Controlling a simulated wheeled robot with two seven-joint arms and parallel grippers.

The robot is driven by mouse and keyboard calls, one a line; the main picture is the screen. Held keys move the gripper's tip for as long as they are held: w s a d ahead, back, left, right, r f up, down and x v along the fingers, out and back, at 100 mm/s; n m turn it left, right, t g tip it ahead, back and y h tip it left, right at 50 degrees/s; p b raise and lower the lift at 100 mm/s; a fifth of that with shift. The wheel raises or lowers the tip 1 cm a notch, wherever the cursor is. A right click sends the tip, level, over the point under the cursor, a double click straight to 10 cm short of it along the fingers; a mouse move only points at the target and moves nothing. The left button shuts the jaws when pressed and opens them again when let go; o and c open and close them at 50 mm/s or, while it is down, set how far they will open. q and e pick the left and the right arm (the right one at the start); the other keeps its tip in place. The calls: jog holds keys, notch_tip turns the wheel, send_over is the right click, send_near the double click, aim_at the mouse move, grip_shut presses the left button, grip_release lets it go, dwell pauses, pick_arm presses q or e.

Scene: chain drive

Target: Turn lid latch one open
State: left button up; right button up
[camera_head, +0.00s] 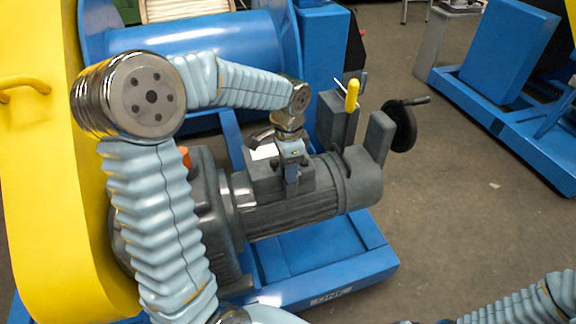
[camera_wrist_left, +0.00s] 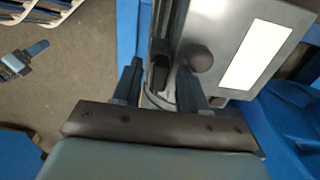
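The grey terminal box (camera_head: 266,172) with a white label sits on top of the dark grey motor (camera_head: 300,208). In the left wrist view the box lid (camera_wrist_left: 220,35) shows as a pale grey plate with a white label. A dark upright latch-like part (camera_wrist_left: 160,70) stands beside the lid edge, with a round dark knob (camera_wrist_left: 200,59) on the lid next to it. My left gripper (camera_wrist_left: 160,72) is open, pointing down, its fingers on either side of the dark part with gaps visible. It also shows over the box in the head view (camera_head: 292,180). Whether it touches anything is unclear.
A yellow-handled lever (camera_head: 352,95) and a black handwheel (camera_head: 402,126) stand right of the motor. A yellow guard (camera_head: 45,180) fills the left. A blue base frame (camera_head: 330,270) lies under the motor. My right arm shows at lower right.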

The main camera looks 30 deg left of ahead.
pick_arm(q)
notch_tip(320, 180, up, 14)
jog(key=p, duration=0.1)
dwell(0.5)
jog(key=shift+f, duration=0.15)
